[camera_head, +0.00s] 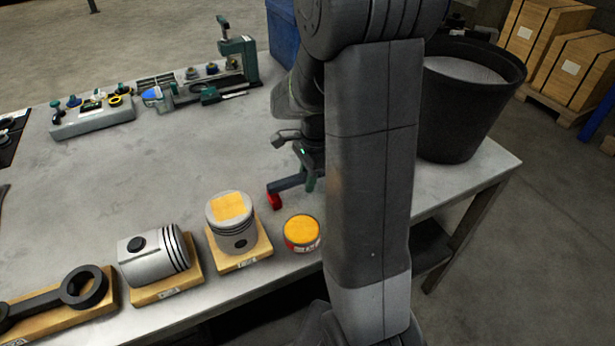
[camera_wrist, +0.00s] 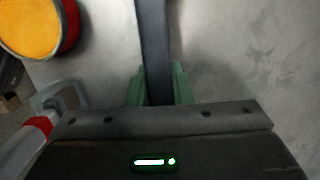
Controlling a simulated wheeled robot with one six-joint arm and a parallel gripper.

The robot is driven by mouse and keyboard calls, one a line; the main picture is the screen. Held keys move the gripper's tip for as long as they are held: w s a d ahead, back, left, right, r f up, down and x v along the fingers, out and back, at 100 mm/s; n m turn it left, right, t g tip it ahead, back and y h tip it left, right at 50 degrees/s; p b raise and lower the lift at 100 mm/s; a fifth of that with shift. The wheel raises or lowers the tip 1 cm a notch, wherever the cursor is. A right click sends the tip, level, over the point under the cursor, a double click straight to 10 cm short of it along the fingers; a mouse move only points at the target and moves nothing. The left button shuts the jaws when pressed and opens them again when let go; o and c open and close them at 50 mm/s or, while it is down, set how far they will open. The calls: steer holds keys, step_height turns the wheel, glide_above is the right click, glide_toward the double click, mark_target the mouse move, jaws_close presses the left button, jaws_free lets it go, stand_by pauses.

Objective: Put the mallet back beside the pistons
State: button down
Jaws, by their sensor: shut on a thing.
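The mallet (camera_head: 287,185) has a dark handle and a red end, low over the bench, behind the yellow-topped tin. In the wrist view its dark handle (camera_wrist: 153,45) runs between the green fingertips. My gripper (camera_head: 311,177) is shut on this handle; its fingertips also show in the wrist view (camera_wrist: 159,88). I cannot tell whether the mallet touches the bench. One piston (camera_head: 232,225) stands upright on a wooden block, left of and nearer than the mallet. Another piston (camera_head: 150,258) lies on its side on a block further left.
A red tin with a yellow top (camera_head: 302,233) stands right of the upright piston; it shows in the wrist view (camera_wrist: 36,27). A connecting rod (camera_head: 60,296) lies at front left. A black bucket (camera_head: 462,105) stands at right. The middle of the bench (camera_head: 175,165) is clear.

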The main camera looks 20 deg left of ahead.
steer(key=shift+f+b, duration=0.3)
steer(key=shift+f, duration=0.3)
steer(key=c, duration=1.2)
jaws_free()
steer(key=shift+r, duration=0.1)
step_height(320, 180, up, 14)
steer(key=w+d, duration=0.1)
steer(key=shift+w+d+f+p, duration=0.15)
steer(key=shift+f+p, duration=0.05)
steer(key=shift+p, duration=0.1)
steer(key=shift+f, duration=0.1)
steer(key=f, duration=0.4)
steer(key=s+a+f, duration=0.1)
steer(key=f, duration=0.8)
steer(key=shift+s+a+f, duration=0.15)
steer(key=shift+a+f, duration=0.05)
steer(key=shift+r, duration=0.35)
steer(key=shift+f, duration=0.1)
